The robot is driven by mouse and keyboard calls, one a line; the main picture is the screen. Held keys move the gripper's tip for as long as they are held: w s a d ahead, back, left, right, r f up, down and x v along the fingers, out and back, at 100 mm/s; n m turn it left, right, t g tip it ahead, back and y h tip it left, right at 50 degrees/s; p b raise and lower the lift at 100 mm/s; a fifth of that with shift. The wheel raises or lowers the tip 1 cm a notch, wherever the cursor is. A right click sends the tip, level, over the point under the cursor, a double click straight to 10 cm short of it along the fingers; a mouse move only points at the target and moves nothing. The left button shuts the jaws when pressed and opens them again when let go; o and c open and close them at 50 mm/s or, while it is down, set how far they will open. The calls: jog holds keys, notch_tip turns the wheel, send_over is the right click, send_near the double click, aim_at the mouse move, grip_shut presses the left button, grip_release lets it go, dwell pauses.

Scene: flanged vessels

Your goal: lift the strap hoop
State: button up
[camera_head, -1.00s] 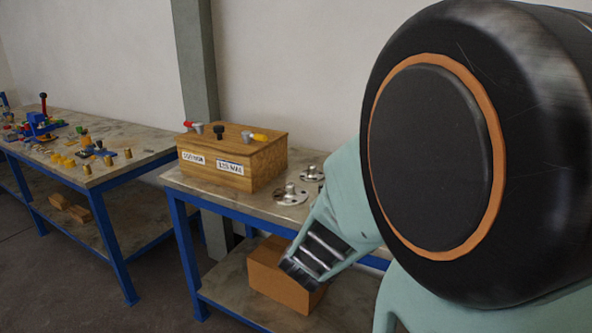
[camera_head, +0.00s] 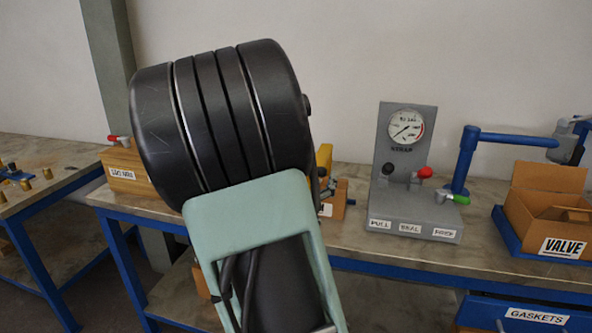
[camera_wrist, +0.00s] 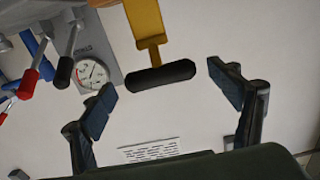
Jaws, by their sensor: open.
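I cannot make out a strap hoop for certain. In the wrist view, a yellow flat piece (camera_wrist: 146,22) ends in a black cross bar (camera_wrist: 160,76), which lies between the open fingers of my gripper (camera_wrist: 161,81). Both fingers look clear of the bar. In the head view, part of a yellow piece (camera_head: 325,158) shows just right of my arm on the bench. My arm hides the rest of it and my gripper there.
A grey gauge panel (camera_head: 403,160) with red and green handles stands right of my arm, and also shows in the wrist view (camera_wrist: 96,50). Further right are a blue post (camera_head: 464,160) and an open cardboard box (camera_head: 545,205). A wooden box (camera_head: 130,168) stands left.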

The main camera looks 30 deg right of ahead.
jog(key=shift+x, duration=1.4)
jog(key=shift+c, duration=0.5)
